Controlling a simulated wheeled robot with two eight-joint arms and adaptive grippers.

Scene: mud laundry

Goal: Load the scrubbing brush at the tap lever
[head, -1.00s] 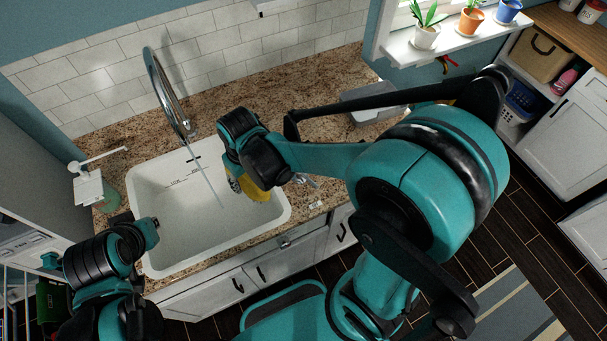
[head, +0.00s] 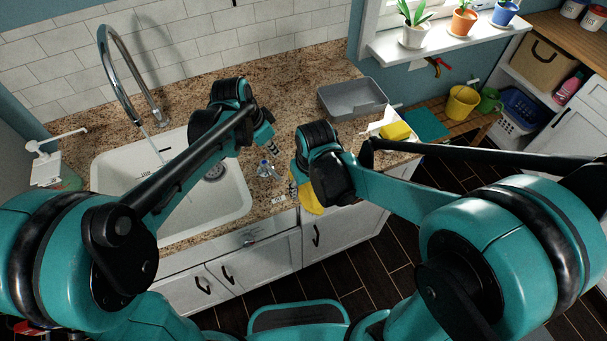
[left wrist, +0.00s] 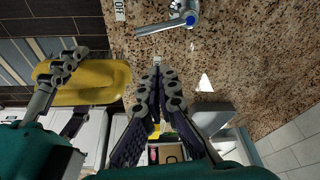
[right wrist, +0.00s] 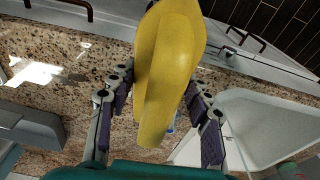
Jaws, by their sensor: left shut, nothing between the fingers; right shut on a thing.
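The yellow scrubbing brush (head: 308,200) is held in my right gripper (head: 294,182), in front of the counter's front edge. In the right wrist view the brush (right wrist: 168,70) lies between the fingers (right wrist: 160,100). The tap lever (head: 266,168), metal with a blue cap, stands on the granite right of the sink. It also shows in the left wrist view (left wrist: 178,18), near an OFF label (left wrist: 118,9). My left gripper (head: 272,148) is shut and empty, low over the counter just behind the lever. The brush's bristles cannot be made out.
The white sink (head: 235,205) and curved faucet (head: 104,70) are at left; a thin pale stream hangs under the spout. A grey basin (head: 350,100) and yellow sponge (head: 395,130) sit at the right. A soap dispenser (head: 47,168) stands left of the sink.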

